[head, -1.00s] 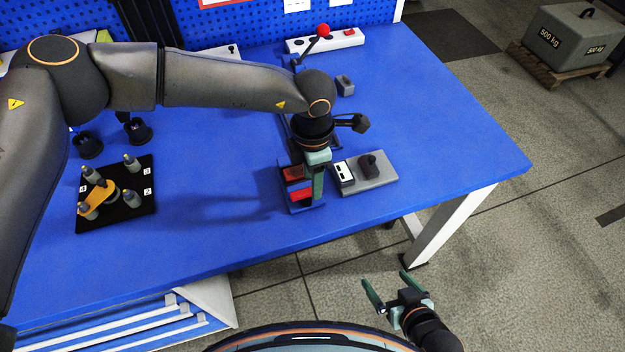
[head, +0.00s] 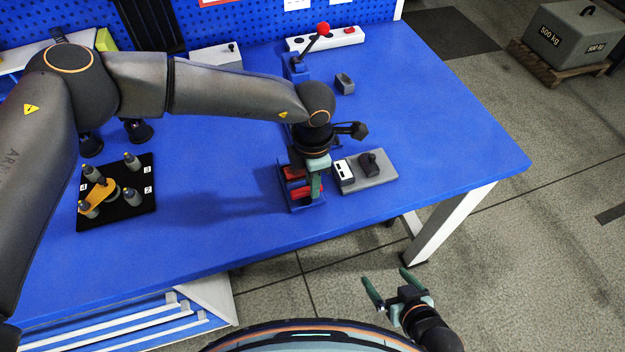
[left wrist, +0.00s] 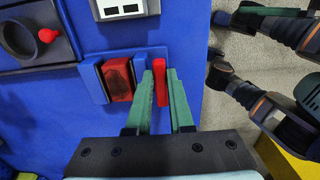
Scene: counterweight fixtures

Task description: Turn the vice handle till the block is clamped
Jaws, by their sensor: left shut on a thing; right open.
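The blue vice (head: 309,206) stands near the table's front edge, under my left gripper (head: 314,186). In the left wrist view, a dark red block (left wrist: 118,79) sits between its two blue jaws (left wrist: 94,81). I cannot tell whether both jaws touch the block. The red vice handle (left wrist: 160,82) is on the side towards the table's front edge. The green fingers of my left gripper (left wrist: 168,100) are shut on it and hide part of it. My right gripper (head: 390,288) is open and empty, off the table over the floor.
A grey plate with a white switch (head: 343,172) and a black knob (head: 370,163) lies just right of the vice. A red-knobbed lever (head: 322,30) and a small grey block (head: 345,84) are farther back. A black mat (head: 140,205) with several pegs lies left. The table's right side is clear.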

